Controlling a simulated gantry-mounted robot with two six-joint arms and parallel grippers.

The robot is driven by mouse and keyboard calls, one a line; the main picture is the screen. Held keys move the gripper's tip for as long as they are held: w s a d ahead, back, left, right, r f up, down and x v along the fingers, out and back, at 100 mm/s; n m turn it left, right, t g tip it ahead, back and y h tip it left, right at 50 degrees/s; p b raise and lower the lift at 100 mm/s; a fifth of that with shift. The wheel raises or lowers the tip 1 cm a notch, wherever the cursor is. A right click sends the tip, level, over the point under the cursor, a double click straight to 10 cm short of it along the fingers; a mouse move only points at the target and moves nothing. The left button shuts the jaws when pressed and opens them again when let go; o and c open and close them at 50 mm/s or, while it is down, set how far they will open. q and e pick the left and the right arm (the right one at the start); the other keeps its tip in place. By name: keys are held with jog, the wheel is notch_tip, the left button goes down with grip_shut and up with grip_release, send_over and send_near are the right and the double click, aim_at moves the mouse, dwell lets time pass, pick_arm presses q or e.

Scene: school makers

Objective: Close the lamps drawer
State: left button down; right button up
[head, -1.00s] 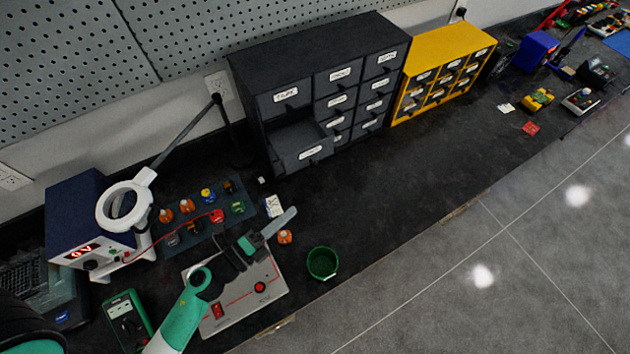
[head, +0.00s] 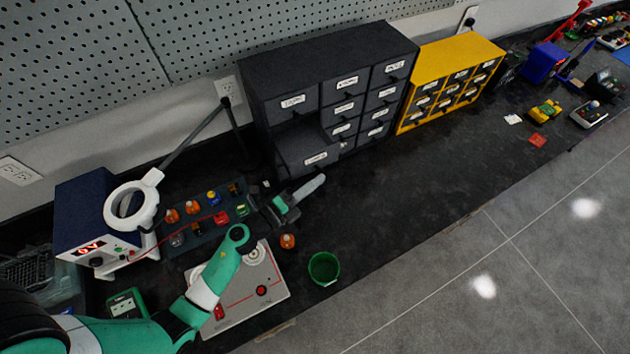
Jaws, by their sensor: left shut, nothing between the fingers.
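The black drawer cabinet (head: 375,40) stands against the wall. Its lower left drawer (head: 312,160) is pulled out, with its front well ahead of the other drawer fronts. The label on it is too small to read surely; I take it for the lamps drawer. The other drawers of the cabinet look shut. My left gripper (head: 316,184) is shut and empty. It is just in front of and below the open drawer's front, pointing to the right. I cannot tell whether it touches the drawer. My right gripper is not in view.
A yellow drawer cabinet (head: 424,67) stands right of the black one. Left of my gripper are a ring lamp (head: 113,211), a power supply (head: 83,205) and a mat of small parts. A green cup (head: 323,268) stands near the bench edge. The bench right of it is clear.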

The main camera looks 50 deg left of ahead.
aim_at(296, 154)
pick_arm(q)
jog(key=shift+a, duration=0.15)
jog(key=w+a, duration=0.1)
jog(key=a, duration=0.7)
jog(key=w+a, duration=0.1)
jog(key=a, duration=0.3)
jog(key=shift+w+a, duration=0.25)
jog(key=shift+w, duration=0.05)
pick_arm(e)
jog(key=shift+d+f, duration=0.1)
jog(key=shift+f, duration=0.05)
pick_arm(q)
jog(key=shift+s+d, duration=0.1)
jog(key=shift+d, duration=0.45)
jog(key=d, duration=0.1)
jog(key=s+d+p, duration=0.1)
jog(key=d, duration=0.1)
jog(key=shift+s+d+f, duration=0.1)
jog(key=shift+s, duration=0.1)
jog(key=s+p, duration=0.1)
jog(key=s, duration=0.8)
jog(key=shift+s+f, duration=0.15)
jog(key=shift+f, duration=0.05)
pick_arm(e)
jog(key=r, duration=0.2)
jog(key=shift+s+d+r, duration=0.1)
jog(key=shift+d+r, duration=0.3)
